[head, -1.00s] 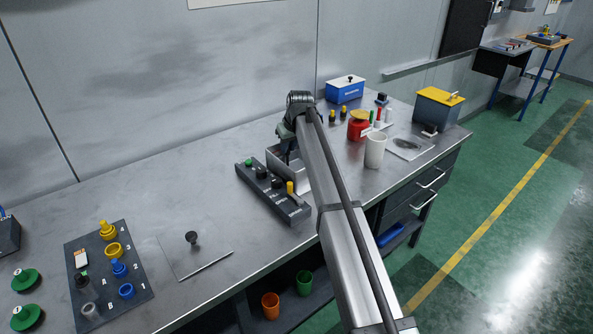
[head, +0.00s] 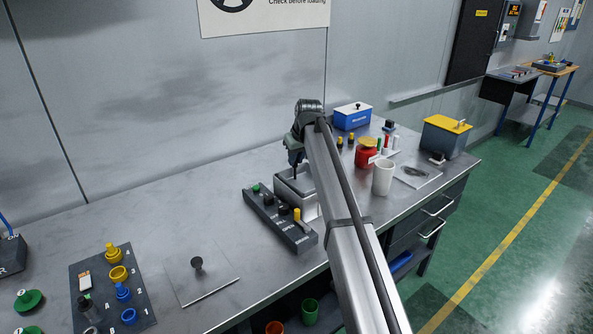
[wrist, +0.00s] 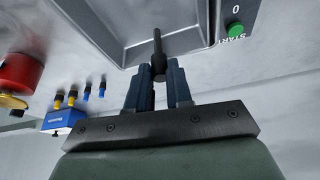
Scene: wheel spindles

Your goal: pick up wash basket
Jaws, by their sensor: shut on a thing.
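My gripper (wrist: 159,85) is shut on a dark upright handle (wrist: 158,50) with a thicker end. I take this as the handle of the wash basket; the basket's body cannot be clearly told apart from the grey metal basin (wrist: 85,20) in the wrist view. In the head view my gripper (head: 295,160) is above the basin (head: 296,203), with the dark handle running down from the fingers towards it. My arm hides the basin's right part. I cannot tell how far the basket is clear of the basin.
A control box (head: 272,213) with a green START button and a yellow lever stands before the basin. A red can (head: 367,154), white cup (head: 383,178) and blue box (head: 352,116) are to the right. A plate with a dark knob (head: 197,264) lies left. Bench between is clear.

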